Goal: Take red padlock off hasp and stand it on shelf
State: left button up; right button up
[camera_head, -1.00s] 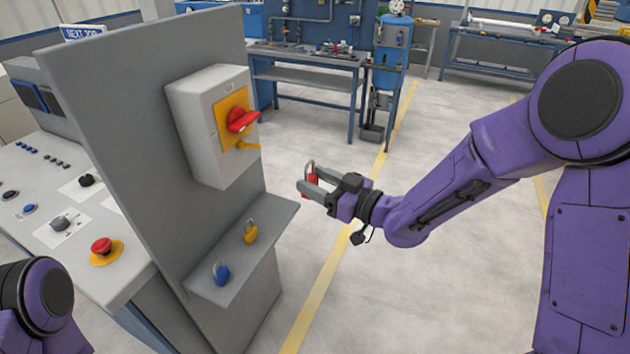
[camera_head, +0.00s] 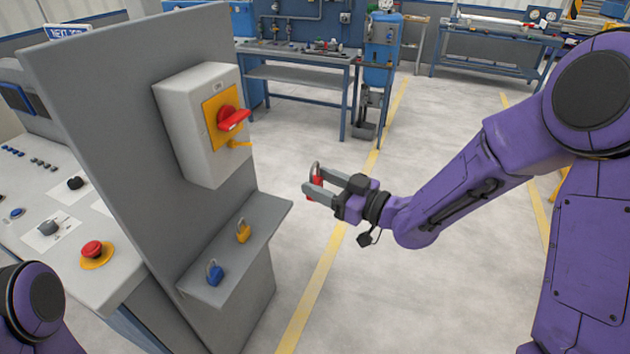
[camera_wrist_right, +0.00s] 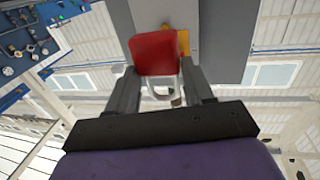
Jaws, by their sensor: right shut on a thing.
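The red padlock (camera_head: 318,181) is in my right gripper (camera_head: 312,187), held in the air to the right of the grey panel, clear of the shelf. Its shackle points up in the head view. In the right wrist view the red body (camera_wrist_right: 155,54) sits between the fingers of the gripper (camera_wrist_right: 157,75), with the shackle (camera_wrist_right: 166,88) toward the palm. The yellow hasp (camera_head: 240,144) under the red switch handle (camera_head: 232,119) carries no padlock. The grey shelf (camera_head: 222,262) juts from the panel below the switch box. My left gripper is out of view.
A blue padlock (camera_head: 215,273) and a yellow padlock (camera_head: 243,232) stand on the shelf, the blue one nearer the front. Between my right gripper and the shelf is open air. A console (camera_head: 60,240) lies left of the panel. Workbenches stand far back.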

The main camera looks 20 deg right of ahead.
aim_at(321, 180)
jog(key=shift+w+d+v, duration=0.1)
jog(key=shift+d+v, duration=0.05)
jog(key=shift+v, duration=0.95)
jog(key=shift+w+d+v, duration=0.15)
jog(key=shift+d+v, duration=0.05)
jog(key=shift+v, duration=0.9)
jog(key=shift+w, duration=0.1)
